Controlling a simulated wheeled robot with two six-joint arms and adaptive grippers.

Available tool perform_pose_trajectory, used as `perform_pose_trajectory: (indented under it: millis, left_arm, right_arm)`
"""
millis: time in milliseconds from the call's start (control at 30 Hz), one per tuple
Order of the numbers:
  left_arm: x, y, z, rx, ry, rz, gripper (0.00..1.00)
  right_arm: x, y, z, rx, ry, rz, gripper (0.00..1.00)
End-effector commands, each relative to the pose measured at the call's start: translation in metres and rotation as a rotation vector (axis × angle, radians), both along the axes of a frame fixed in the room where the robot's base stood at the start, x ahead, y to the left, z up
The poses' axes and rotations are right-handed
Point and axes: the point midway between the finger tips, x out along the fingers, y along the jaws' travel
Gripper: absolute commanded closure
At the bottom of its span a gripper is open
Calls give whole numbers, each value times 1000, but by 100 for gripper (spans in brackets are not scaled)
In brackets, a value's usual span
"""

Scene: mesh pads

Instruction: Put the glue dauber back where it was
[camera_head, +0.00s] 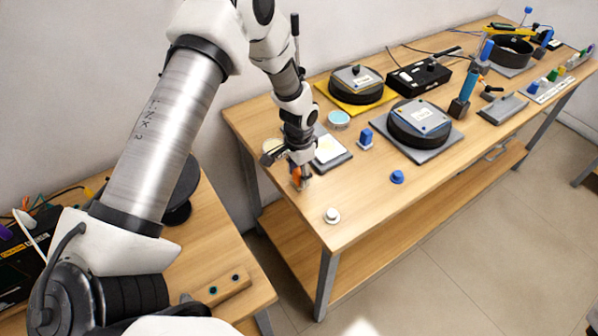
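My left gripper (300,182) points down at the near left part of the wooden table (365,212), left of a grey pad with a pale sheet (328,148). Something small and orange shows at its fingers. I cannot tell whether this is the glue dauber or whether the fingers are closed on it. No other thing is clearly the dauber. A blue upright piece on a white base (366,138), a blue knob (397,177) and a white knob (332,216) stand on the table. My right gripper is not in view.
Black round fixtures stand on a yellow mat (376,104) and a grey mat (452,140). A black box (420,76) with cables is behind. A pale blue round lid (339,119) lies near the gripper. The table's front strip is mostly clear.

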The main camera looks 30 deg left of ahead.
Motion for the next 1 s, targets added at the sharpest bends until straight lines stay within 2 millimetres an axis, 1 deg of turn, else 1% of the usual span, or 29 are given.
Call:
perform_pose_trajectory:
  millis: [233, 300, 367, 467, 700, 800, 900, 1000]
  left_arm:
    - [0, 0, 1, 0, 0, 0, 45]
    - [0, 0, 4, 0, 0, 0, 45]
    - [1, 0, 8, 0, -2, 0, 45]
    - [1, 0, 24, -1, -4, 0, 45]
    - [1, 0, 86, 0, -6, 0, 45]
    - [1, 0, 106, 0, -3, 0, 45]
    - [0, 0, 119, 1, -1, -1, 45]
    - [0, 0, 124, 0, -1, -1, 45]
  right_arm:
    - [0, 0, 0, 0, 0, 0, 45]
    - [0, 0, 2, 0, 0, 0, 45]
    - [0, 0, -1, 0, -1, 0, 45]
    - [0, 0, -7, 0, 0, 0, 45]
    - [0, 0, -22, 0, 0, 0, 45]
    - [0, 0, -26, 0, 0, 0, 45]
    - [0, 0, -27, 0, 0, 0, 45]
    - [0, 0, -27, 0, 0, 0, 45]
